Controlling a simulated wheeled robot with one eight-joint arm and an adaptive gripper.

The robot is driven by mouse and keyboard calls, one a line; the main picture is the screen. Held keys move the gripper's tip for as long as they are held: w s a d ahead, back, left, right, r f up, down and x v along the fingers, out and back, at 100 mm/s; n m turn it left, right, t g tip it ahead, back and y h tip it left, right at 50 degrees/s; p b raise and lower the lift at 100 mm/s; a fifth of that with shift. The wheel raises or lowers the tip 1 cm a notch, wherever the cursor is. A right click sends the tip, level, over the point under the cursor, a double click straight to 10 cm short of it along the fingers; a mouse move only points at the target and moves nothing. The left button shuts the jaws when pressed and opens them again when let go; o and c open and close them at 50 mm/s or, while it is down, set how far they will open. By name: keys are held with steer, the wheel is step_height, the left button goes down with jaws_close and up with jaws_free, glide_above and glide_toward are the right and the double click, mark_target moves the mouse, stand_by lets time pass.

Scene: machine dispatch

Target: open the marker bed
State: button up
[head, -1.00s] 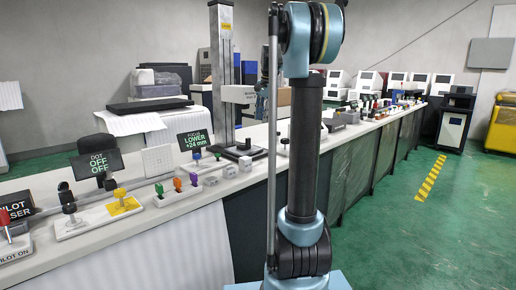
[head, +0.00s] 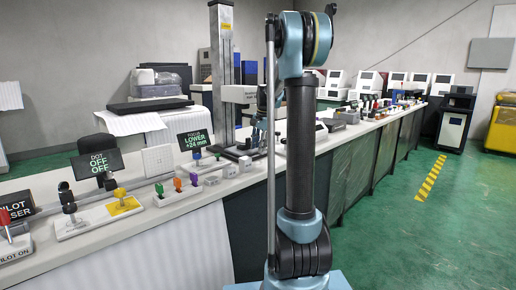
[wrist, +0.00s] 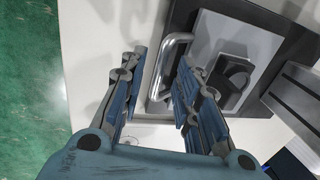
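The marker is a machine with a tall grey column (head: 222,60) on the bench in the head view, with a dark base at its foot. In the wrist view, a light grey plate (wrist: 240,42) lies on a dark base, with a dark block (wrist: 232,80) on it. A silver bar handle (wrist: 170,62) stands at the plate's near edge; this looks like the marker bed. My gripper (wrist: 158,74) is open, with one finger on each side of the handle. I cannot tell whether either finger touches it. In the head view my arm partly hides the gripper.
A "LOWER +24 mm" sign (head: 194,140), coloured knobs and small grey blocks stand left of the machine on the white bench (head: 215,190).

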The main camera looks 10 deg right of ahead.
steer(key=shift+f, duration=0.15)
steer(key=shift+c, duration=0.2)
jaws_close()
steer(key=s+d, duration=0.8)
steer(key=s, duration=0.3)
steer(key=shift+s+d, duration=0.25)
steer(key=shift+s, duration=0.05)
steer(key=shift+o, duration=0.2)
jaws_free()
steer(key=shift+s, duration=0.15)
